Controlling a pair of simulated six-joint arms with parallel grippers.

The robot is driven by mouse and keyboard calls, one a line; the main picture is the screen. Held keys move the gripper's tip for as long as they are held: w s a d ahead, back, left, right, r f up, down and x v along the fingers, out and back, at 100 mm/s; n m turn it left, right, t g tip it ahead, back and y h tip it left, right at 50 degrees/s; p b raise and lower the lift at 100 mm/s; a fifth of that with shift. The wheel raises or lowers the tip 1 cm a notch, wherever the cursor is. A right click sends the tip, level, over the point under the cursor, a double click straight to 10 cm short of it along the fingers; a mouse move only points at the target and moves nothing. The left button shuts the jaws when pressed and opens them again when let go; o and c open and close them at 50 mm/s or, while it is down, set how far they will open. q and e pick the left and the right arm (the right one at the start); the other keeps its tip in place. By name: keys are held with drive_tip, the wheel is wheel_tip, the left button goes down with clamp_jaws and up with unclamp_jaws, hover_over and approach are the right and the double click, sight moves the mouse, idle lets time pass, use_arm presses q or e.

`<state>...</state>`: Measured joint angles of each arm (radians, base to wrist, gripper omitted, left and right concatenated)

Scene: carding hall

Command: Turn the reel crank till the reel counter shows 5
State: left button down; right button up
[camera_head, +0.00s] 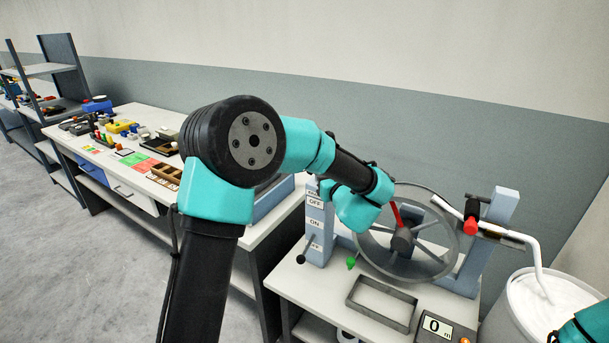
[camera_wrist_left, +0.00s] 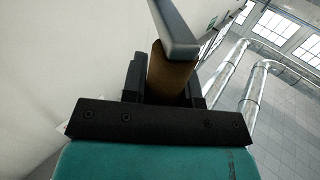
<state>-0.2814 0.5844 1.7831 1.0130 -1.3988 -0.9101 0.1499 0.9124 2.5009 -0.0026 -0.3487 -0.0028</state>
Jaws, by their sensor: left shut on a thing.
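The reel (camera_head: 408,234), a spoked wheel with a dark hub, stands between blue-grey posts at the right. A red bar (camera_head: 396,213) runs up from its hub. The reel counter (camera_head: 435,328) in front reads 0 m. My left arm reaches over to the reel's upper left; in the head view its wrist hides the fingers. In the left wrist view my left gripper (camera_wrist_left: 172,88) is shut on the brown crank handle (camera_wrist_left: 173,68), with a grey crank arm (camera_wrist_left: 178,38) at its far end. My right gripper is out of view; only a teal part of my arm shows at bottom right.
A post with ON and OFF labels (camera_head: 315,226) stands left of the reel. A shallow metal frame (camera_head: 382,304) lies in front. A white strand (camera_head: 535,250) runs from a white can (camera_head: 515,318) toward the reel. A cluttered bench (camera_head: 120,203) is at left.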

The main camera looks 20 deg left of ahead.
use_arm(q)
drive_tip(key=shift+w+d+n+g+y, duration=0.7)
drive_tip(key=shift+w+d+g, duration=0.2)
drive_tip(key=shift+w, duration=0.25)
drive_tip(key=shift+w+d+n+g+y, duration=0.65)
drive_tip(key=shift+w+d+g, duration=0.25)
drive_tip(key=shift+w, duration=0.25)
drive_tip(key=shift+w, duration=0.1)
idle(0.4)
drive_tip(key=c, duration=0.9)
unclamp_jaws()
drive_tip(key=v, duration=1.7)
drive_tip(key=shift+s+d, duration=0.1)
drive_tip(key=shift+s, duration=0.1)
drive_tip(key=shift+c, duration=0.3)
